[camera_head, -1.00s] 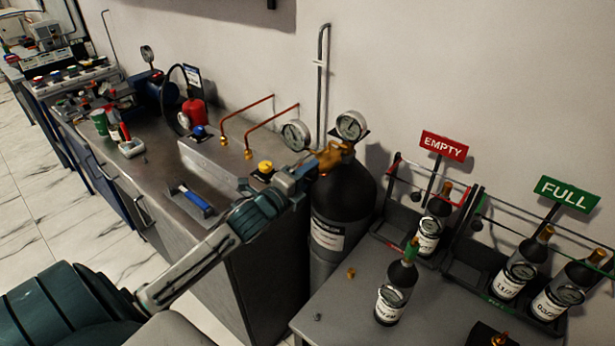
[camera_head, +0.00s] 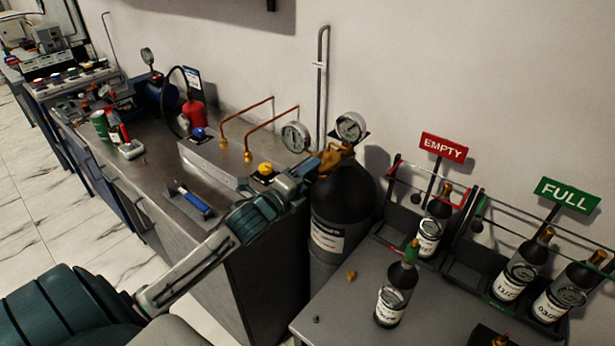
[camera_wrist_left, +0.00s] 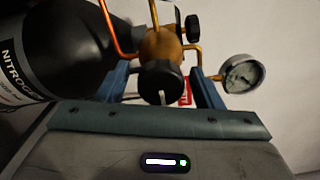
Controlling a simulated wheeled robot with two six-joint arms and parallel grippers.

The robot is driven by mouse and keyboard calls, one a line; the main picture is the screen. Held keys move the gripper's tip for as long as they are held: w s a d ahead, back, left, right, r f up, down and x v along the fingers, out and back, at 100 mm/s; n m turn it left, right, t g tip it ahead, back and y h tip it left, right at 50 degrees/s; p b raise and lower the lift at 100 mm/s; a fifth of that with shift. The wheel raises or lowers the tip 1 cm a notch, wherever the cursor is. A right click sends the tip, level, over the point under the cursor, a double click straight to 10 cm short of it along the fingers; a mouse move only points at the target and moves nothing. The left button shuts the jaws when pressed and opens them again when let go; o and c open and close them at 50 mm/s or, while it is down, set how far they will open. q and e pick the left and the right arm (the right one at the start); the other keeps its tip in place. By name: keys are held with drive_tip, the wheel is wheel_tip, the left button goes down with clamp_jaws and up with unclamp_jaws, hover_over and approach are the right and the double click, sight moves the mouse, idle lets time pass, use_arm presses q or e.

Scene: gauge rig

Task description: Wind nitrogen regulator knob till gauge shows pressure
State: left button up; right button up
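The black nitrogen cylinder (camera_head: 342,195) stands at the counter's end, with a brass regulator (camera_head: 333,158) and two round gauges, left (camera_head: 295,136) and right (camera_head: 351,126), on top. In the left wrist view the black regulator knob (camera_wrist_left: 160,82) with a white mark faces me, in front of the brass body (camera_wrist_left: 162,43). A gauge (camera_wrist_left: 242,74) shows right of it; its reading is too small to tell. My left gripper (camera_head: 308,168) is at the regulator. Its blue fingers (camera_wrist_left: 160,85) stand either side of the knob, with gaps visible. My right gripper is out of view.
A grey table (camera_head: 340,300) at front right holds a small bottle (camera_head: 395,290). Racks of bottles stand behind it under the EMPTY sign (camera_head: 444,147) and FULL sign (camera_head: 568,195). Copper pipes (camera_head: 262,118) and a yellow knob (camera_head: 265,169) are on the counter, left of the cylinder.

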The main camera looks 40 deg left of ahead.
use_arm(q)
drive_tip(key=s+b, duration=0.1)
drive_tip(key=s, duration=0.9)
drive_tip(key=shift+s+a, duration=0.35)
drive_tip(key=shift+a, duration=0.05)
idle(0.4)
